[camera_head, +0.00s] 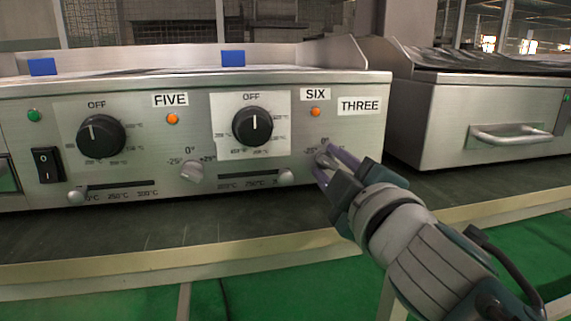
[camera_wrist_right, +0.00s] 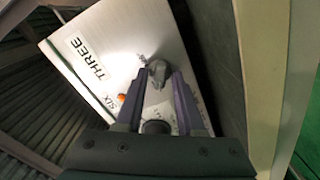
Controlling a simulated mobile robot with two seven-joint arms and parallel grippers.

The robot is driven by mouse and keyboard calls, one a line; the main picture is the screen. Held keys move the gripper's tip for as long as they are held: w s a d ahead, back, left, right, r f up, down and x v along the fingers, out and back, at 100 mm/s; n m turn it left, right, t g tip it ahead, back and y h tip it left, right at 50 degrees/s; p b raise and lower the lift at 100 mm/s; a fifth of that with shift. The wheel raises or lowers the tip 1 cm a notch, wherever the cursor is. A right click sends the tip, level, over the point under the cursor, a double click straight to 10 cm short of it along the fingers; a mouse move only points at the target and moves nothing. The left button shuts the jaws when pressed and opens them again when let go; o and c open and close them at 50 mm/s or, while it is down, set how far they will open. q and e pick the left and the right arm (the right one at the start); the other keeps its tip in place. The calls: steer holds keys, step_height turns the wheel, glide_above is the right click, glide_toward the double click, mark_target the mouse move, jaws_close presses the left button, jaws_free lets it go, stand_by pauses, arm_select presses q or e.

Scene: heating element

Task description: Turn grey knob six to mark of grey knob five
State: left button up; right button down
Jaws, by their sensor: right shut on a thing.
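Grey knob five (camera_head: 192,171) sits on the steel front panel below the FIVE label, under the marks -25°, 0° and +25°. Its grip looks tilted, but I cannot read surely which mark it points to. Grey knob six (camera_head: 322,157) is on the same panel, below the SIX label, and partly hidden by my fingers. My right gripper (camera_head: 334,164) is shut on grey knob six, with purple fingers on either side. In the right wrist view, grey knob six (camera_wrist_right: 158,72) shows between the fingertips; its pointing direction is unclear. My left gripper is not in view.
Black dials (camera_head: 253,127) and (camera_head: 101,136) sit above slider slots on the panel. A slider handle (camera_head: 286,177) is left of my right gripper. A second steel appliance with a handle (camera_head: 515,134) stands at right. The dark counter in front is clear.

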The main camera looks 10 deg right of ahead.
stand_by(0.4)
steer(key=c, duration=0.8)
jaws_free()
steer(key=shift+c, duration=0.2)
steer(key=s+p, duration=0.2)
steer(key=s, duration=0.8)
steer(key=shift+d, duration=0.2)
